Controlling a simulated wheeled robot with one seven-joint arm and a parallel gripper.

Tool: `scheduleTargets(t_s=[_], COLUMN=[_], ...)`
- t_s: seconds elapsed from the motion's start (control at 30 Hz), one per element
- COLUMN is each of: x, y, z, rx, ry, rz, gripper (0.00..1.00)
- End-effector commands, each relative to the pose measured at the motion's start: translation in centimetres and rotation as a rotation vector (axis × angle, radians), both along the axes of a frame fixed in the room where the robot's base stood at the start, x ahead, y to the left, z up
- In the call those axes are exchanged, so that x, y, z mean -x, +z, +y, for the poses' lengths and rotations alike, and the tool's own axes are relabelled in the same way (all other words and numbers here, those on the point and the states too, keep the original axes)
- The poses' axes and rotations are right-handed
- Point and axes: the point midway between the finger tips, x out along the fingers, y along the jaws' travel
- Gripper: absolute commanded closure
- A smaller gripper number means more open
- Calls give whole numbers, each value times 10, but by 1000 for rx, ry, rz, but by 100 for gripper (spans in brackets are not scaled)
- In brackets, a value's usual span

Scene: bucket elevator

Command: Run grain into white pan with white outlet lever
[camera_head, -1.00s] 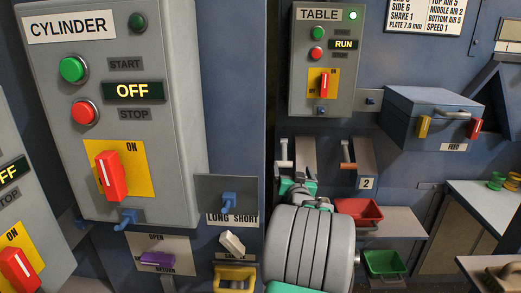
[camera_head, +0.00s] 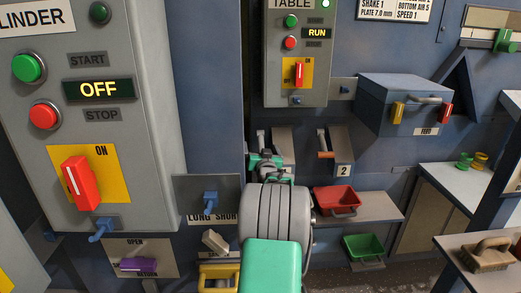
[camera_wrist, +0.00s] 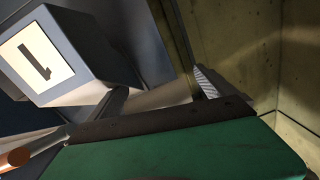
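My green gripper (camera_head: 265,168) is at the outlet lever left of outlet 2 in the head view, and my arm hides much of that spot. In the wrist view, my gripper's two grey fingers (camera_wrist: 160,92) stand apart. A whitish rounded bar (camera_wrist: 168,96), seemingly the white lever's handle, lies between them; I cannot tell whether they touch it. A box with a tilted "1" label (camera_wrist: 38,58) is beside them. No white pan can be made out; my arm covers the area below the lever.
Outlet 2 has an orange-handled lever (camera_head: 322,142). A red pan (camera_head: 336,200) sits on the shelf, with a green pan (camera_head: 364,246) lower. The CYLINDER panel (camera_head: 92,110) reads OFF; the TABLE panel (camera_head: 299,60) reads RUN. A brush (camera_head: 487,254) lies at the right.

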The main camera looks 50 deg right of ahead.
Motion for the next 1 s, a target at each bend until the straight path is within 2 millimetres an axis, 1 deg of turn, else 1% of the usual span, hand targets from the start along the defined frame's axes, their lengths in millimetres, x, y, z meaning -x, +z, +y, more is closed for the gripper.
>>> scheduleTargets(t_s=[0.03, 0.07, 1.0], x=[0, 0, 0], y=[0, 0, 0], z=[0, 0, 0], rx=[0, 0, -1], ry=[0, 0, 0], rz=[0, 0, 1], gripper=[10, 13, 89])
